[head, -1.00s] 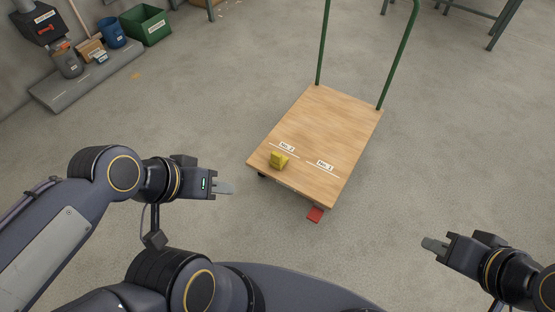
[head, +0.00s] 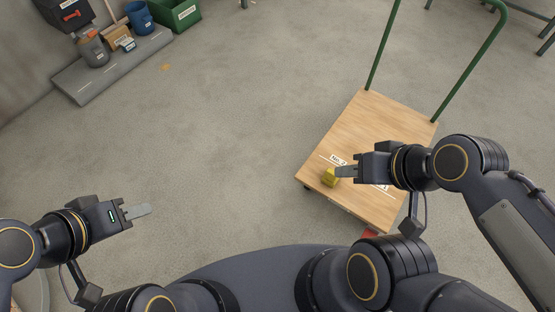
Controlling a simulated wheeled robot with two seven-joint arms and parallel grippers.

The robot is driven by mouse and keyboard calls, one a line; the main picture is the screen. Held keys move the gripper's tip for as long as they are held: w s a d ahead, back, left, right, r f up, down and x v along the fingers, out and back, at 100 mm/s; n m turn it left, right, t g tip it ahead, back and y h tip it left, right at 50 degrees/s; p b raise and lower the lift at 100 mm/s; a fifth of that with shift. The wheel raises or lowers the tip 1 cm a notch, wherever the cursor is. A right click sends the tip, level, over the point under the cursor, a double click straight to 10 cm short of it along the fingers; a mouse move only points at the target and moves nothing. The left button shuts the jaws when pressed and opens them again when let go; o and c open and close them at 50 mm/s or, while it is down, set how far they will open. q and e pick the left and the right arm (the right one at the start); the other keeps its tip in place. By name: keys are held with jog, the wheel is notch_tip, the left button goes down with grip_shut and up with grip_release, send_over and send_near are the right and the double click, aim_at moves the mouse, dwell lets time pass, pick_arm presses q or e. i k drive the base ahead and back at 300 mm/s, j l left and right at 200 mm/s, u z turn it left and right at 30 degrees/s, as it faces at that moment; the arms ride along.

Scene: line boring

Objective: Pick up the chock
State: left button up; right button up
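The chock is a small yellow block (head: 330,177) on the near left corner of the wooden cart deck (head: 372,122), beside a white label. My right gripper (head: 343,172) reaches in from the right over the deck, its fingertips at the chock's right side in the picture. Whether they touch it or are above it is unclear, and the fingers are seen side-on, so their gap is hidden.
The cart's green handle (head: 472,70) rises at its far end. A red piece (head: 369,234) shows at the near edge, partly behind my arm. A grey floor slab (head: 110,68) with a green bin (head: 178,12) and a blue bin (head: 140,17) is at upper left. Floor between is clear.

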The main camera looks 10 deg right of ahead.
aim_at(328, 179)
jog(key=i+j+u, duration=0.3)
jog(key=i, duration=0.15)
jog(key=i+j+u, duration=0.15)
jog(key=i+u, duration=0.15)
jog(key=i, duration=0.2)
jog(key=i+z, duration=0.4)
jog(key=i+j+z, duration=0.2)
jog(key=i+z, duration=0.25)
jog(key=i, duration=0.15)
jog(key=i+l+z, duration=0.1)
jog(key=z, duration=0.35)
jog(key=i+z, duration=0.3)
jog(key=z, duration=0.2)
jog(key=i+j+z, duration=0.1)
jog(key=z, duration=0.35)
jog(key=i+j+z, duration=0.15)
jog(key=z, duration=0.35)
jog(key=i+j+z, duration=0.1)
jog(key=i+z, duration=0.25)
jog(key=i+j+z, duration=0.1)
jog(key=z, duration=0.25)
